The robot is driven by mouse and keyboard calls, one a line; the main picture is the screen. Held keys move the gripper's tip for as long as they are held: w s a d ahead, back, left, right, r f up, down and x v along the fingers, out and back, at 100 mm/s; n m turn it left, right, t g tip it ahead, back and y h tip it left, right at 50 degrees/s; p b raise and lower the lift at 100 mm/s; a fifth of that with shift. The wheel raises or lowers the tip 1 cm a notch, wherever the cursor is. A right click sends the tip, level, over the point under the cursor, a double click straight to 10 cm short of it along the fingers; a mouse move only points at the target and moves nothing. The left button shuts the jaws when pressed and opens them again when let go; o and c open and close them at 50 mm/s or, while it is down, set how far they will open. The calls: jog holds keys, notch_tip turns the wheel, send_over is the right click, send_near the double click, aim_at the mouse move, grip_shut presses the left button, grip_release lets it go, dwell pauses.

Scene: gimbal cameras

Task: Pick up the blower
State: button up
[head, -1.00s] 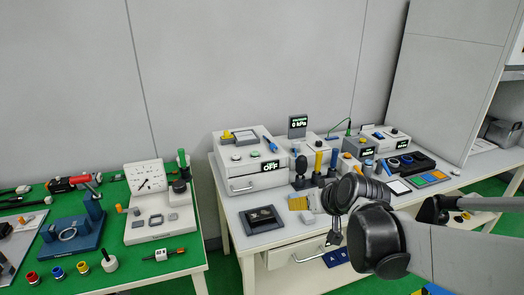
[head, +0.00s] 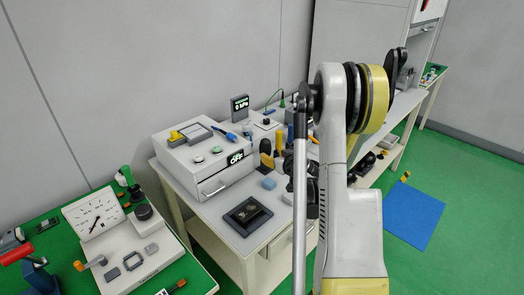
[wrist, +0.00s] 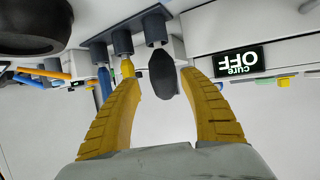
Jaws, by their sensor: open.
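The blower, a dark bulb (wrist: 162,74), sits in a grey holder (wrist: 155,25) on the white table. The wrist view shows it upside down, beside yellow and blue tools in the same holder. My gripper (wrist: 160,80) is open, with one yellow finger on each side of the bulb. Gaps show on both sides; I cannot tell how deep the bulb is between the fingertips.
A white box with an OFF display (head: 235,158) stands close to the left of the blower. A green table (head: 205,277) is at the left.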

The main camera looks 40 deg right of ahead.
aim_at(268, 152)
jog(key=b+x, duration=0.2)
jog(key=x, duration=0.5)
jog(key=shift+w+f+b, duration=0.2)
jog(key=shift+w+b, duration=0.15)
jog(key=c, duration=1)
